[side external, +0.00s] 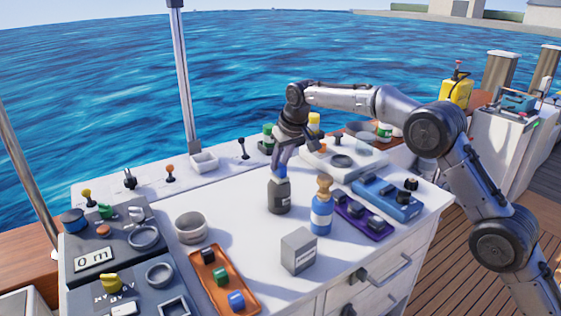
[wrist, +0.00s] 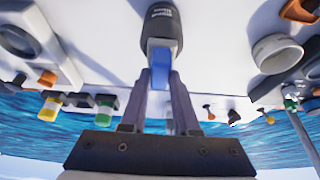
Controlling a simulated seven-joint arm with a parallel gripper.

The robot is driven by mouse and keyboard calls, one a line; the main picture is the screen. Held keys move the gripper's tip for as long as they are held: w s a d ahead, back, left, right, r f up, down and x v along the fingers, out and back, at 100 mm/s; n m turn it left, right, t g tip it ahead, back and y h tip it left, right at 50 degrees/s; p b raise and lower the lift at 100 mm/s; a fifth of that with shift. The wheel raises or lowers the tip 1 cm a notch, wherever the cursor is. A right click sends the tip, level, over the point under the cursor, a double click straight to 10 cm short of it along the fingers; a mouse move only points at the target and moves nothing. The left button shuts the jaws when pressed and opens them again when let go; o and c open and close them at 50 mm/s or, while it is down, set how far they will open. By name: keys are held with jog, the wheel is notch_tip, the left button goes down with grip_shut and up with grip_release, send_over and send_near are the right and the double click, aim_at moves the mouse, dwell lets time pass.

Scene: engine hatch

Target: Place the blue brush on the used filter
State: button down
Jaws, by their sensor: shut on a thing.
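My gripper (side external: 281,167) points down over the white worktop, with its fingers shut on a blue piece, which I take to be the blue brush (wrist: 160,66). Only a narrow blue part shows between the fingers (wrist: 160,78) in the wrist view. A dark grey cylinder with small lettering (side external: 279,197), apparently the used filter, stands upright on the worktop directly below the gripper. It also shows in the wrist view (wrist: 162,27). The blue piece meets the cylinder's top end in both views; I cannot tell whether it rests on it or is just above.
A blue-and-white bottle with a tan top (side external: 321,212) stands close to the right. A grey box (side external: 298,251), an orange tray (side external: 222,283), a purple tray (side external: 362,218) and a blue tray (side external: 388,198) lie nearby. A round grey cup (side external: 190,228) stands to the left.

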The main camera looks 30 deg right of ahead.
jog(key=shift+f, duration=0.1)
jog(key=c, duration=0.7)
grip_release()
jog(key=shift+f, duration=0.1)
jog(key=shift+o, duration=0.2)
jog(key=v, duration=1.1)
jog(key=s+d+r, duration=0.3)
jog(key=s+r, duration=0.3)
jog(key=s, duration=0.5)
jog(key=s+d+f, duration=0.1)
jog(key=s, duration=1)
jog(key=s+d+f, duration=0.1)
jog(key=s+f, duration=0.1)
jog(key=s, duration=1)
jog(key=s+d+f+t, duration=0.1)
jog(key=s+f, duration=0.7)
jog(key=s, duration=0.2)
jog(key=shift+s, duration=0.35)
